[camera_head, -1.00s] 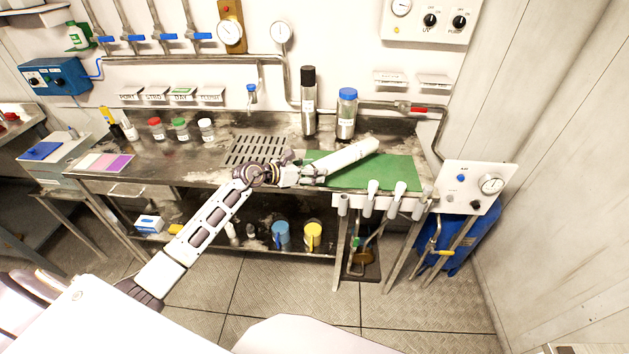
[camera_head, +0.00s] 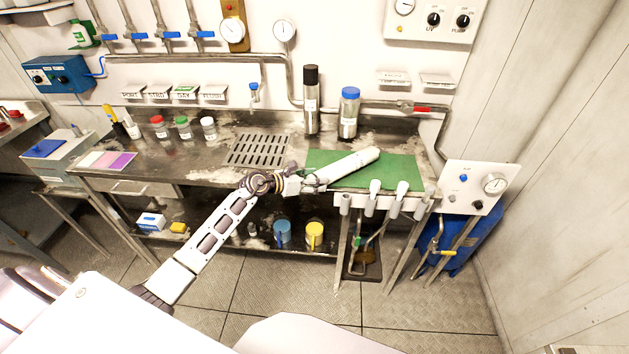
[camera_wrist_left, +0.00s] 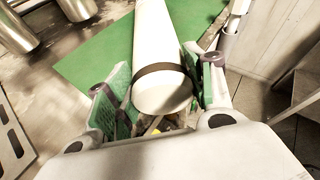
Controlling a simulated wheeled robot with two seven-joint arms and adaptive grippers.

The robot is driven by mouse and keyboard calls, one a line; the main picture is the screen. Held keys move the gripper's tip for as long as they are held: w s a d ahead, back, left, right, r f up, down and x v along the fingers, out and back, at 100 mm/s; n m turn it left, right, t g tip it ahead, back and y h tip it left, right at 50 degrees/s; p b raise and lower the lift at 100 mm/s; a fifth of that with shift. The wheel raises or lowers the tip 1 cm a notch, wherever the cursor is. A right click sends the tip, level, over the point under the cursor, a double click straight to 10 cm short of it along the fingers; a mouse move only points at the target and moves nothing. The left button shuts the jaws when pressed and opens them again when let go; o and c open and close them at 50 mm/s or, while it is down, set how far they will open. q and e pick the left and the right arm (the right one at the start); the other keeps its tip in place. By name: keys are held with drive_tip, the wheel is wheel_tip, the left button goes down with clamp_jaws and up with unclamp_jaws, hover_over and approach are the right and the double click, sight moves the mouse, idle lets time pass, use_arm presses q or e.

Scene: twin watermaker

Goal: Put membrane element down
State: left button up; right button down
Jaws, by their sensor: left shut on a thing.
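The membrane element (camera_head: 349,167) is a white cylinder. In the head view it lies along the green mat (camera_head: 401,170) on the steel bench, pointing up and right. My left gripper (camera_head: 314,183) is shut on its near end at the mat's left edge. In the left wrist view the element (camera_wrist_left: 158,40) runs away from me, with a dark band near its near end. The left gripper's green-padded fingers (camera_wrist_left: 163,100) are on both sides of it. I cannot tell whether the element fully rests on the mat (camera_wrist_left: 100,58). My right gripper is not in view.
A black-capped cylinder (camera_head: 311,103) and a blue-capped cylinder (camera_head: 348,115) stand behind the mat. A slotted drain (camera_head: 258,150) is to the left. White-handled fittings (camera_head: 402,192) hang at the bench's front edge. A gauge panel (camera_head: 479,187) is at the right.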

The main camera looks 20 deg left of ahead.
use_arm(q)
drive_tip(key=shift+r, duration=0.1)
drive_tip(key=o, duration=1.4)
drive_tip(key=shift+o, duration=0.2)
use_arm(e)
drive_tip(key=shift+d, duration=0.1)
use_arm(q)
drive_tip(key=shift+s, duration=0.1)
drive_tip(key=b+v, duration=0.1)
drive_tip(key=v, duration=1)
drive_tip(key=shift+s+a, duration=0.25)
drive_tip(key=shift+s, duration=0.05)
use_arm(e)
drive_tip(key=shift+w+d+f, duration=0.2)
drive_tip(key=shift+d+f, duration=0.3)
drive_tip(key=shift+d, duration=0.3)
use_arm(q)
drive_tip(key=shift+r, duration=0.1)
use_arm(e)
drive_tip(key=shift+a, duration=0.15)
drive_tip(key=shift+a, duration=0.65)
